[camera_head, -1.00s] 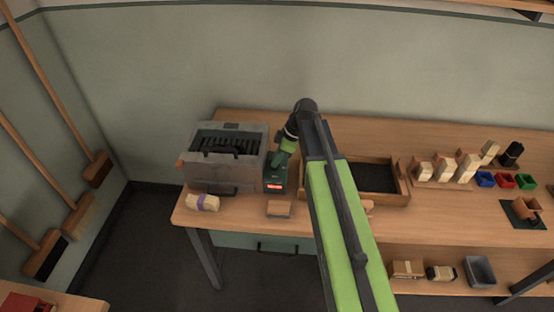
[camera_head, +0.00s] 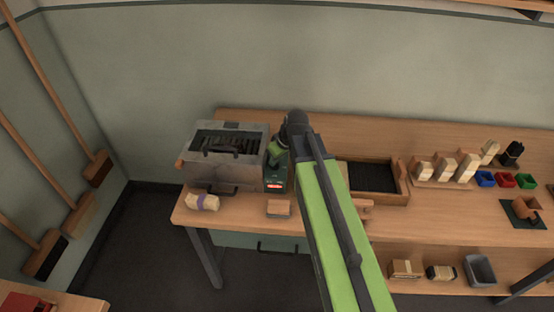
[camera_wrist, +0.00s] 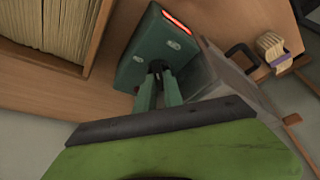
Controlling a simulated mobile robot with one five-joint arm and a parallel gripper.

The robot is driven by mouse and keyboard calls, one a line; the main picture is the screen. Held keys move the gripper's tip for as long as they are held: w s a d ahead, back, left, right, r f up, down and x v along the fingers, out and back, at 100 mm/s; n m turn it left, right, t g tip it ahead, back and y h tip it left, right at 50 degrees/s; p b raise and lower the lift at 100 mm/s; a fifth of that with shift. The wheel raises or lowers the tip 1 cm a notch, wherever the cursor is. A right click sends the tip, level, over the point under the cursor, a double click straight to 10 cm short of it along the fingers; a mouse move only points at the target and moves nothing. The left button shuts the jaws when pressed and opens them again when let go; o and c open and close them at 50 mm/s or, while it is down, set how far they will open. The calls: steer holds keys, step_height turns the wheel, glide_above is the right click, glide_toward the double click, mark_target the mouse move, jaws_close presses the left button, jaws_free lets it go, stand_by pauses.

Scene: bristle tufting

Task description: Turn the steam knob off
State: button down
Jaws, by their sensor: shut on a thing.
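A green control box (camera_head: 276,180) with a lit red strip stands on the bench, against the right side of the grey metal steamer (camera_head: 222,170). In the wrist view the box (camera_wrist: 150,48) fills the upper middle, its red strip at the top. My gripper (camera_wrist: 157,72) reaches the face of the box, its two green fingers shut on the dark steam knob (camera_wrist: 155,66). The fingers hide most of the knob, so I cannot tell its angle. In the head view my arm hides the knob, and my gripper (camera_head: 277,158) is at the box.
A banded bristle bundle (camera_head: 203,202) and a small wooden block (camera_head: 279,208) lie along the front edge. A wooden tray (camera_head: 403,186) of dark bristles is right of my arm. Brush blocks and coloured cups stand farther right. The bench behind my arm is clear.

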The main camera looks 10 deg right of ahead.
steer(key=m, duration=0.1)
steer(key=m+h, duration=0.1)
steer(key=m, duration=0.1)
steer(key=m+h, duration=0.1)
steer(key=m, duration=0.1)
steer(key=shift+s+a, duration=0.1)
steer(key=shift+a, duration=0.15)
steer(key=shift+m+h, duration=0.7)
steer(key=shift+m, duration=1.4)
steer(key=c, duration=1.5)
jaws_free()
steer(key=shift+o, duration=0.2)
